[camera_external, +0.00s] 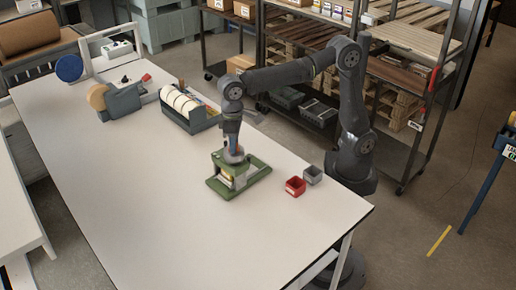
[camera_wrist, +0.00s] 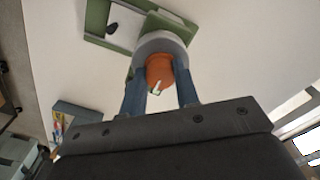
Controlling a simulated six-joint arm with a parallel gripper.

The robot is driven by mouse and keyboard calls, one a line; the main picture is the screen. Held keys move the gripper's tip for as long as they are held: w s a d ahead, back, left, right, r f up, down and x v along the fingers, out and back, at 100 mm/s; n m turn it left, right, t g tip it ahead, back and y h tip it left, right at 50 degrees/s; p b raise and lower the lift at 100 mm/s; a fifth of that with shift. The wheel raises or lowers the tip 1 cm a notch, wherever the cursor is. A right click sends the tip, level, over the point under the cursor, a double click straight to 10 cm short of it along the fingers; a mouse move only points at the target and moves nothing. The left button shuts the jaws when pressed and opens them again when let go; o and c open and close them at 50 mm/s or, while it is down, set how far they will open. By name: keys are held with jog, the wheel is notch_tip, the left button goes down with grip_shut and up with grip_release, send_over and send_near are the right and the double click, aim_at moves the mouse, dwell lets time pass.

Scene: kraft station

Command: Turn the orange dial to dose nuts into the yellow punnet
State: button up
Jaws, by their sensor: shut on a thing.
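The orange dial (camera_wrist: 159,68) sits on a round grey collar (camera_wrist: 163,43) on top of the green dispenser (camera_wrist: 97,17). My gripper (camera_wrist: 161,86) is shut on the dial, with one blue-grey finger on each side of it. A small white mark shows on the dial. In the external view my gripper (camera_external: 233,150) points down onto the green dispenser (camera_external: 256,171), which stands on the table. A small yellowish patch (camera_external: 225,176) shows low in the dispenser's opening; I cannot tell for sure that it is the yellow punnet. No nuts can be made out.
A red bin (camera_external: 295,186) and a grey bin (camera_external: 313,174) stand right of the dispenser near the table edge. A blue-grey box with white rolls (camera_external: 188,108) and a tape dispenser (camera_external: 122,100) stand behind left. The white table (camera_external: 130,200) is clear at the front left.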

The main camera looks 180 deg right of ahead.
dwell(0.3)
jog(key=o, duration=1)
jog(key=shift+c, duration=0.2)
jog(key=shift+r, duration=0.15)
notch_tip(320, 180, up, 17)
jog(key=shift+r, duration=0.1)
notch_tip(320, 180, down, 18)
jog(key=shift+r, duration=0.25)
dwell(0.5)
